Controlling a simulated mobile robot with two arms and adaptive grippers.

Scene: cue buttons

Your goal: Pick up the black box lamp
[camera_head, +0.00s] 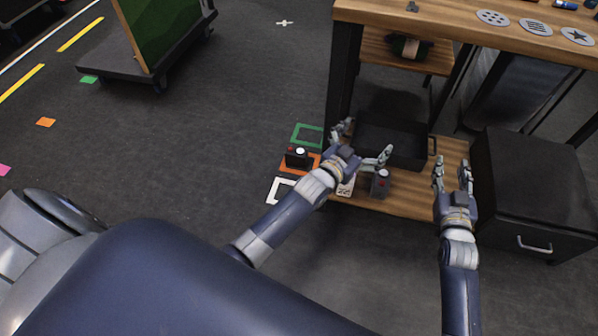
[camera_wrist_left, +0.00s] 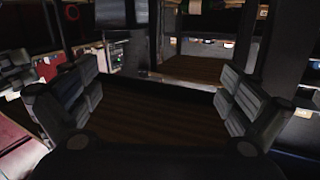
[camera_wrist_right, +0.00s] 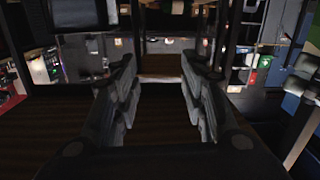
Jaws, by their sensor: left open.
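A small black box with a white dome on top (camera_head: 297,158) stands on an orange-framed floor marking, left of the low shelf, in the head view. My right gripper (camera_head: 452,168) is open and empty over the shelf's right end. I cannot make out either box clearly in the wrist views.
A black open bin (camera_head: 405,142) sits on the low wooden shelf (camera_head: 408,205) behind the grippers. A black drawer cabinet (camera_head: 535,195) stands at the right. The workbench top (camera_head: 455,27) overhangs at the back. Green and white floor frames flank the orange one.

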